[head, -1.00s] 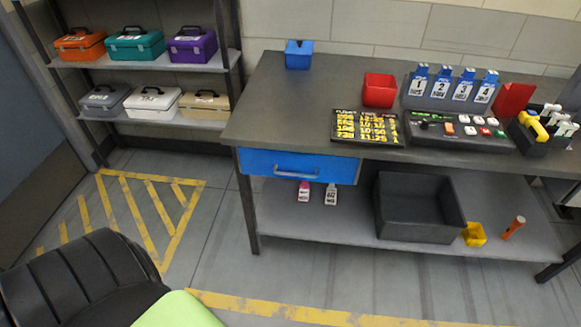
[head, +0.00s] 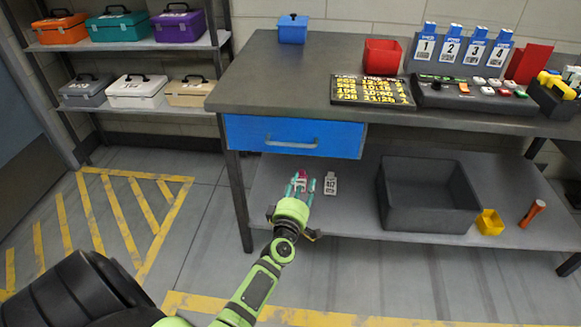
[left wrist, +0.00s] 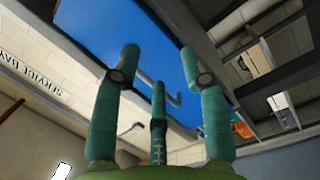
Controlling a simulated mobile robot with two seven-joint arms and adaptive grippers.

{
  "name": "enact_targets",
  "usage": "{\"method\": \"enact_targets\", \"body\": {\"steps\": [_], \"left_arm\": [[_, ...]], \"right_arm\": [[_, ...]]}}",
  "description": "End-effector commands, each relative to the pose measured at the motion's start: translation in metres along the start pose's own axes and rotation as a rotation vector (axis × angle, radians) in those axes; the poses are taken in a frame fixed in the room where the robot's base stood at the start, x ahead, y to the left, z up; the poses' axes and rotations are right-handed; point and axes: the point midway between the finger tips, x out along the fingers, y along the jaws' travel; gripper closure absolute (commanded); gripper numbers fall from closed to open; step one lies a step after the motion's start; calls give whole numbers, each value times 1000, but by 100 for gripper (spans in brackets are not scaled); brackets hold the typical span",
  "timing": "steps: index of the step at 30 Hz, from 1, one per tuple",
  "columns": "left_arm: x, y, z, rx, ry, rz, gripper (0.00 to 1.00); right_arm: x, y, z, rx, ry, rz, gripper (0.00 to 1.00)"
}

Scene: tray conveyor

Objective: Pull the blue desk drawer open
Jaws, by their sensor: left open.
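The blue desk drawer (head: 260,136) sits under the left part of the desk top and looks shut. Its grey bar handle (head: 289,143) runs across the front. My left gripper (head: 302,181) is open and empty, below and in front of the drawer in the head view. In the left wrist view the teal fingers of the left gripper (left wrist: 160,70) are spread, with the blue drawer (left wrist: 120,25) beyond them. The handle (left wrist: 172,93) shows behind and beside the middle finger, apart from the fingers. My right gripper is not in view.
The lower shelf holds a dark grey bin (head: 425,205), a yellow cup (head: 490,222), an orange cylinder (head: 532,213) and a white tag (head: 330,184). The desk top (head: 300,75) overhangs the drawer. Floor in front is clear.

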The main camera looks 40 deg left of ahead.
Motion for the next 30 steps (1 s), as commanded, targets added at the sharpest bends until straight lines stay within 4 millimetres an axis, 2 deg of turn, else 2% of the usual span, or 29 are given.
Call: {"method": "enact_targets", "body": {"steps": [1,3,7,11,21,30], "left_arm": [[8,8,-16,-92,65,52,56],[13,26,-37,-188,126,100,56],[16,44,-58,-275,178,143,56],[28,49,-63,-287,184,148,56],[76,54,-71,-283,180,146,56],[84,55,-73,-281,179,144,56]], "right_arm": [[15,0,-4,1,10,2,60],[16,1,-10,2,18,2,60],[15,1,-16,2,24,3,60],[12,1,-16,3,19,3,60],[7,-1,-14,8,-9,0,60],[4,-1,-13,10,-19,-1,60]]}}
